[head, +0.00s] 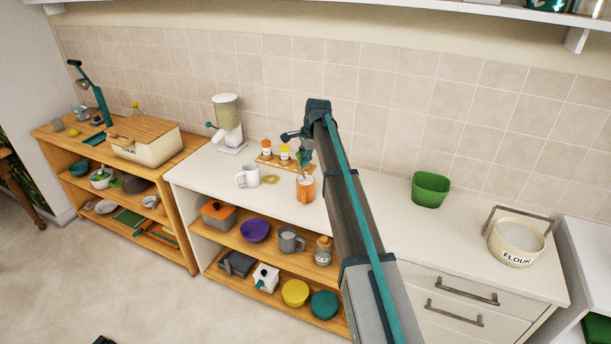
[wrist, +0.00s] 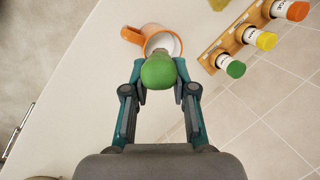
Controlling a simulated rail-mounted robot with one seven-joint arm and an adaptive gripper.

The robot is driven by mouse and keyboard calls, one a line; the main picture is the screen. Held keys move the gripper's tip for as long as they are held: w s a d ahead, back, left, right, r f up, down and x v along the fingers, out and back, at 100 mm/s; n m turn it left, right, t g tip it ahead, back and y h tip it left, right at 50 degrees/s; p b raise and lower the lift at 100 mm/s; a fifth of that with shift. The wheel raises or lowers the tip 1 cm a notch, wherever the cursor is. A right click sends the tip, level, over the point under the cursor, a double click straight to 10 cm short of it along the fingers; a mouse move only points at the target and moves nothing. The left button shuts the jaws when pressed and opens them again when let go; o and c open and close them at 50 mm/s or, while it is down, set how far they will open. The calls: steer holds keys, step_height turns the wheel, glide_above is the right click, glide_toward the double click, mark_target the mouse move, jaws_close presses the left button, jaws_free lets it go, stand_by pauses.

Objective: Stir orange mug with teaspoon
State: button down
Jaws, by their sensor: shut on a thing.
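The orange mug (head: 306,190) stands on the white counter, left of my arm. In the wrist view the orange mug (wrist: 134,35) shows past my fingertips, with its white inside partly visible. My gripper (wrist: 159,88) is shut on a green rounded handle end (wrist: 158,72), which I take to be the teaspoon's. The handle hides the rest of the teaspoon and part of the mug's opening, so I cannot tell how deep the tip reaches. In the head view my gripper (head: 302,147) is above the mug.
A wooden rack with several spice jars (head: 284,153) stands just behind the mug. A white mug (head: 248,176) and a yellow-green ring (head: 271,180) are to its left.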

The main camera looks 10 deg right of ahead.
steer(key=shift+r+p, duration=0.4)
steer(key=shift+r, duration=2.1)
steer(key=shift+s+f+n, duration=0.1)
steer(key=shift+s+n, duration=0.25)
steer(key=shift+n, duration=0.75)
steer(key=s+f+n+g+b, duration=0.1)
steer(key=s+f+n+b, duration=0.2)
steer(key=s+f, duration=0.4)
steer(key=s+d+f+n+g+b, duration=0.1)
steer(key=s+f+n+b, duration=0.3)
steer(key=s, duration=1.1)
steer(key=s+f+n+g+y+b, duration=0.1)
steer(key=s+f+n+g+b, duration=0.1)
steer(key=s+f+n, duration=0.3)
steer(key=s+f+b, duration=0.1)
steer(key=s+f, duration=0.3)
steer(key=s, duration=0.2)
steer(key=shift+s+d+f+n, duration=0.15)
steer(key=shift+s+f+n, duration=0.15)
steer(key=shift+s+f, duration=0.1)
steer(key=shift+r, duration=0.1)
